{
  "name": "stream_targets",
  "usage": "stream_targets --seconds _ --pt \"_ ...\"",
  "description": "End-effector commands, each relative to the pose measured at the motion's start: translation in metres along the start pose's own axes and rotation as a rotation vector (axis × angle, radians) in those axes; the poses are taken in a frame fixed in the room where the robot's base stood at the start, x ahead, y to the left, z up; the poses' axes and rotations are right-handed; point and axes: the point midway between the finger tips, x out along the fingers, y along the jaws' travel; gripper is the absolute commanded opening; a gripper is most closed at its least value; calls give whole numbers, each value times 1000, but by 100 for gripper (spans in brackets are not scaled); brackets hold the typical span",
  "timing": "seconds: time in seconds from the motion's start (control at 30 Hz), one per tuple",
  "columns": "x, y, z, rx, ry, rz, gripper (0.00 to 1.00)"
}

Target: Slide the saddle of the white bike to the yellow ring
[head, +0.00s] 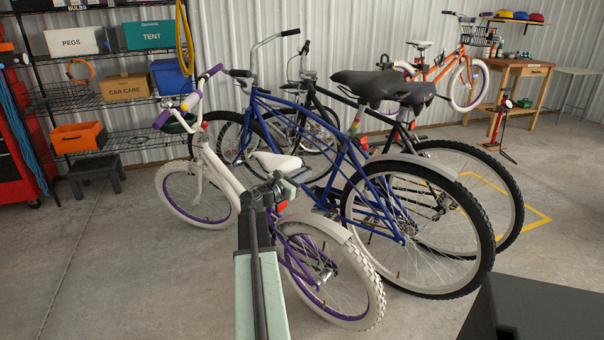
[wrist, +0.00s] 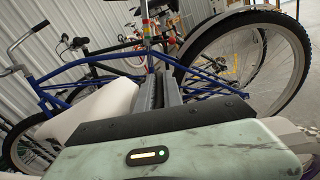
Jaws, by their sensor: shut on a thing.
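The white bike (head: 222,172) with purple grips and rims stands nearest me, its front wheel to the left. Its white saddle (head: 276,161) is low, and its rear part is at my gripper (head: 287,183). In the wrist view the saddle (wrist: 98,112) shows as a pale shape left of the dark fingers (wrist: 158,92). My gripper is shut on the saddle. The saddle's post is mostly hidden behind my gripper, and I cannot make out a yellow ring on it. A small red patch (head: 282,206) shows just below my gripper.
A blue bike (head: 330,165) stands close behind, with coloured bands (wrist: 146,28) on its seat post; a black bike (head: 388,128) is beyond it. Shelves (head: 100,102) stand at the left. A dark block (head: 540,312) fills the lower right corner. The floor at front left is clear.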

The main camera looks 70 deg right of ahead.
Motion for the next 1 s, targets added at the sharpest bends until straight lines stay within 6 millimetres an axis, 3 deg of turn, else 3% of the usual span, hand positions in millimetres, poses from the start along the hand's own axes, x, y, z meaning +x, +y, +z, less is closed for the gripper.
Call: stream_targets --seconds 0.03,0.23,0.3,0.33,0.67,1.0 --pt "0 3 7 -5 -5 6 0" --pt "0 3 3 -5 -5 6 0" --pt "0 3 3 -4 -4 6 25" --pt "0 2 3 -4 -4 6 33" --pt "-3 1 2 -2 -2 3 33" --pt "-63 1 2 -3 -2 6 33"
